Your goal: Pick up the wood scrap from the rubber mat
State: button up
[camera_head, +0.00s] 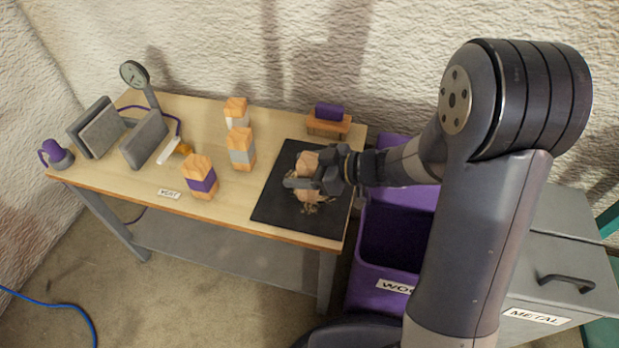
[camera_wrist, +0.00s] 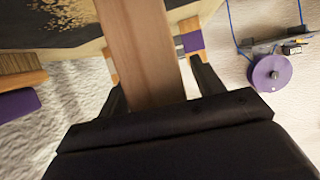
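The wood scrap (camera_head: 308,191) is a pale brown piece over the black rubber mat (camera_head: 273,207) at the table's right end. My gripper (camera_head: 302,183) is at the scrap and covers part of it. In the wrist view the scrap (camera_wrist: 138,45) runs as a long plank between the two fingers of my gripper (camera_wrist: 158,82). The left finger lies close against its edge. A narrow pale gap shows by the right finger, so a firm grip is not clear. Whether the scrap touches the mat is hidden.
Wood shavings (camera_head: 311,208) lie on the mat. Banded blocks (camera_head: 242,150) stand left of it, and a purple-topped brush (camera_head: 329,119) lies behind. A purple bin (camera_head: 369,283) and a grey metal bin (camera_head: 566,258) stand right of the table.

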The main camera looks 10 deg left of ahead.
jog(key=c, duration=1)
